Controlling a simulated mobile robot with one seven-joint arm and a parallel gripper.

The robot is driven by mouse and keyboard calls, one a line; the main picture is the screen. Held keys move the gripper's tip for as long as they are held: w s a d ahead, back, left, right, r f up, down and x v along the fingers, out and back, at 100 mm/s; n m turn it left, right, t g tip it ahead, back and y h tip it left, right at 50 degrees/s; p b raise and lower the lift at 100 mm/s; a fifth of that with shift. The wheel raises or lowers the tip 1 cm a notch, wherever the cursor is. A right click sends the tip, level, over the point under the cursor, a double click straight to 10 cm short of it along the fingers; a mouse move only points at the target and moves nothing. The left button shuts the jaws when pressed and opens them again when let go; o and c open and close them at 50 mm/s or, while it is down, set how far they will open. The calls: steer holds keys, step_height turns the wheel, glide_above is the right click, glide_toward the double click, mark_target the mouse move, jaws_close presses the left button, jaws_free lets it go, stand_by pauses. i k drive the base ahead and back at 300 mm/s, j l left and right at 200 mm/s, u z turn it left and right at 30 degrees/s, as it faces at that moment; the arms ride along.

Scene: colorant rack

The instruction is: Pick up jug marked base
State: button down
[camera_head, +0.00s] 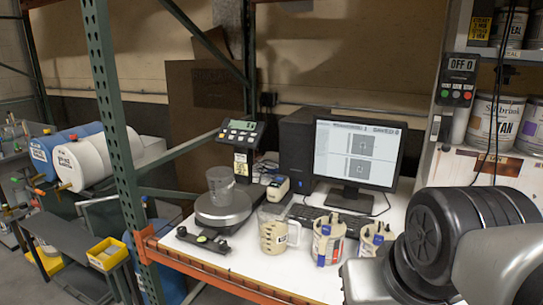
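The lettering is too small to tell which jug is marked base. My arm fills the lower right. My gripper is not in view, so whether it holds anything does not show.
A scale (222,208) carrying a clear cup (220,185) stands left of the jugs. Behind are a keyboard, monitor (356,155) and black computer (296,148). A green rack post (118,140) and orange beam (215,272) border the bench. Paint cans (495,121) sit at right.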

mark_target(280, 232)
steer(key=j, duration=0.25)
steer(key=k+j, duration=0.15)
steer(key=i+j, duration=0.15)
steer(key=j, duration=0.2)
steer(key=i+j+z, duration=0.1)
steer(key=j, duration=0.25)
steer(key=i+j, duration=0.15)
steer(key=j, duration=0.2)
steer(key=i+z, duration=0.2)
steer(key=i, duration=0.5)
